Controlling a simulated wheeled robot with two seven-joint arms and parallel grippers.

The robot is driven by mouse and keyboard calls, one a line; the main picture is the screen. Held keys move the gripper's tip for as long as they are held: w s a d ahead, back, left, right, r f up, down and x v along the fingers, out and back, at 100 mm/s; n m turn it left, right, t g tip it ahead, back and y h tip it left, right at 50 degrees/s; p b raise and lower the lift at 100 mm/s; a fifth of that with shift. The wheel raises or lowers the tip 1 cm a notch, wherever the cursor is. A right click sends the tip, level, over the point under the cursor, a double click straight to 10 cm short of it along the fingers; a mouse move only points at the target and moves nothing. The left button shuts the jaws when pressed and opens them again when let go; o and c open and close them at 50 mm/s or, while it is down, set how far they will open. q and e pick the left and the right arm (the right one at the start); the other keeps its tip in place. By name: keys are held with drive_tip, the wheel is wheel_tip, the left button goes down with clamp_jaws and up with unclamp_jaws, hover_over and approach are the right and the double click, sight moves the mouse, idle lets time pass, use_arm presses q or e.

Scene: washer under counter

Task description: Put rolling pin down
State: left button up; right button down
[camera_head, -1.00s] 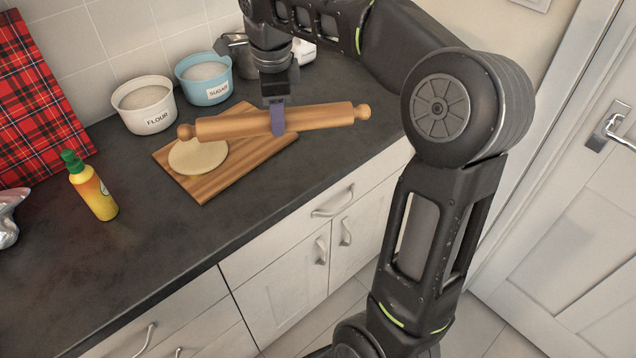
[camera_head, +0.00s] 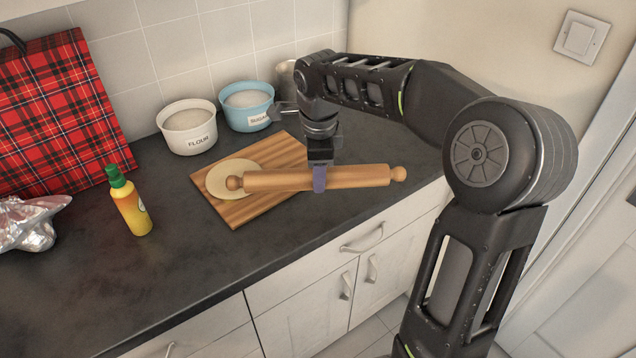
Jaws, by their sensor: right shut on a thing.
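The wooden rolling pin (camera_head: 355,177) has a thick barrel and a knob at each end. My right gripper (camera_head: 319,180) is shut around its barrel near the middle. The pin lies roughly level across the picture. Its left end overlaps the wooden cutting board (camera_head: 247,209) and the edge of the round dough (camera_head: 222,180) on it. Its right end reaches past the board, over the dark counter. I cannot tell whether the pin touches the board or hangs just above it. My left gripper is not in view.
A white flour bowl (camera_head: 188,128) and a blue sugar bowl (camera_head: 247,106) stand behind the board. A yellow bottle (camera_head: 131,204), crumpled foil (camera_head: 30,225) and a red tartan bag (camera_head: 58,115) are at left. The dark counter (camera_head: 150,275) is clear in front.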

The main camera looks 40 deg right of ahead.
drive_tip(key=shift+r, duration=0.1)
drive_tip(key=shift+f, duration=1.9)
drive_tip(key=shift+f+b, duration=0.4)
drive_tip(key=shift+f, duration=0.15)
drive_tip(key=c, duration=0.7)
unclamp_jaws()
drive_tip(key=shift+c, duration=0.2)
